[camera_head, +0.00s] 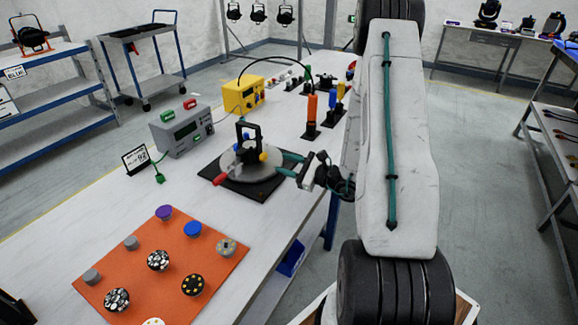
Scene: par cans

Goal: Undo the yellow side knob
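A par can fixture with a black yoke (245,137) stands on a grey round plate (232,165) over a black square base (222,181) on the white workbench. The small yellow side knob (263,157) shows on the side of the fixture that faces my gripper. My gripper (281,163) reaches in from the right. Its two teal fingers are spread apart, with the yellow knob just beyond or at their tips. I cannot tell whether they touch it. A red handle (219,180) sticks out at the front left.
An orange mat (222,277) with several knobs lies in front. A grey meter box (181,130), a number card (136,160) and a yellow box (243,94) stand behind. An orange upright tool (311,108) stands at the back right, near my arm.

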